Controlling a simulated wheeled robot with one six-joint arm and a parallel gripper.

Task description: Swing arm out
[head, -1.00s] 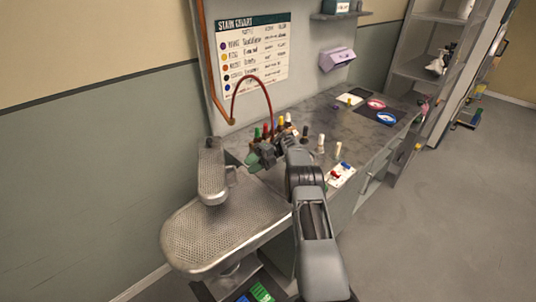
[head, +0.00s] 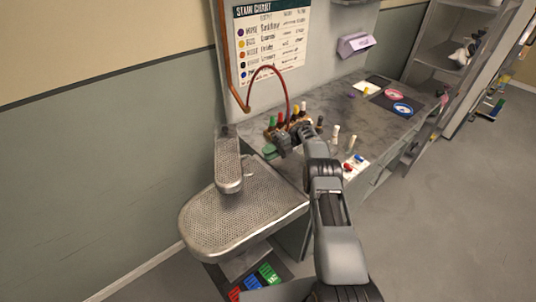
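The swing arm (head: 228,165) is a narrow perforated grey metal board. It lies above the larger perforated board (head: 240,222), near that board's back left part, and points toward the front. A small wire-like handle (head: 249,170) shows at its right side. My gripper (head: 279,145) is at the end of my arm, to the right of the swing arm and apart from it, near the bottle rack. Its fingers are small and partly hidden, so I cannot tell whether they are open.
Several bottles with coloured caps (head: 296,113) stand behind my gripper. A red hose (head: 267,69) arches above them. White-capped bottles (head: 336,131) and a small white tray (head: 353,167) stand on the counter (head: 345,107). Coloured items lie in a floor tray (head: 268,275). The space left of the boards is clear.

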